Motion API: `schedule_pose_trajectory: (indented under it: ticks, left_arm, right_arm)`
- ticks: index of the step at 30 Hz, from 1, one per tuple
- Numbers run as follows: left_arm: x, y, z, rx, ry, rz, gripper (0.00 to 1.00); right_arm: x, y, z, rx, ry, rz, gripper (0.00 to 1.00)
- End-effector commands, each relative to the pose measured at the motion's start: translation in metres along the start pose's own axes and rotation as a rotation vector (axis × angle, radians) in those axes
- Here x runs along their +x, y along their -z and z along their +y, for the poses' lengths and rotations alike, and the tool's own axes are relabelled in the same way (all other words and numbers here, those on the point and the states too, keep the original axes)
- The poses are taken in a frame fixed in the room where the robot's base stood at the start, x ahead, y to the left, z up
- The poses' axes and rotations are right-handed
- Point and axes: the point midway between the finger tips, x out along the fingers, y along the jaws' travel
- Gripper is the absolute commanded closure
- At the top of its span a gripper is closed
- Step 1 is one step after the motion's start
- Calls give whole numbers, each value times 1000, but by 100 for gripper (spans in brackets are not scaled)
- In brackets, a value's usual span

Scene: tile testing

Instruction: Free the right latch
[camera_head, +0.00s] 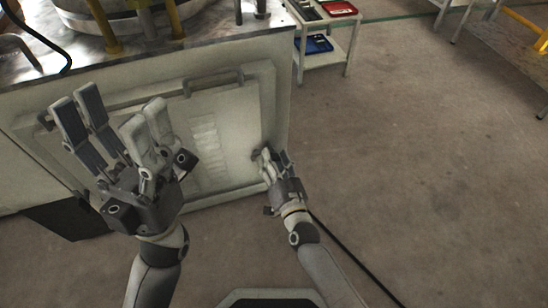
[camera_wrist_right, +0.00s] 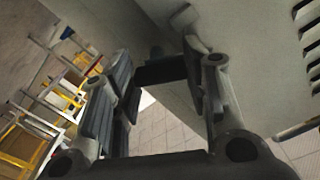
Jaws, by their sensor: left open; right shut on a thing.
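The machine's pale front panel (camera_head: 235,125) has a bar handle (camera_head: 213,80) along its top edge. The right latch (camera_head: 256,154) is at the panel's right edge, mostly hidden by my right gripper (camera_head: 268,160). In the right wrist view, a dark bar of the latch (camera_wrist_right: 160,70) lies between the fingers of my right gripper (camera_wrist_right: 165,85), which is shut on it. My left gripper (camera_head: 108,115) is open and empty in front of the panel's left part and hides some of it. The left edge of the panel is partly covered.
A small cart (camera_head: 325,45) with a red tray (camera_head: 339,8) and a blue tray (camera_head: 314,44) stands behind, right of the machine. The floor (camera_head: 430,160) to the right is clear apart from a dark cable (camera_head: 355,258).

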Motion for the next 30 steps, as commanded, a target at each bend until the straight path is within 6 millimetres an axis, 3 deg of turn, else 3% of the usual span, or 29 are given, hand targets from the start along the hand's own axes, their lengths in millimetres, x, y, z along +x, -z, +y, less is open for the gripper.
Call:
schedule_pose_trajectory:
  ticks: [12,30]
  left_arm:
    - [9,2,0,-1,1,0,36]
    - [6,1,0,-1,1,0,36]
  right_arm:
    - [0,2,0,397,0,1,81]
    - [0,3,2,906,0,2,81]
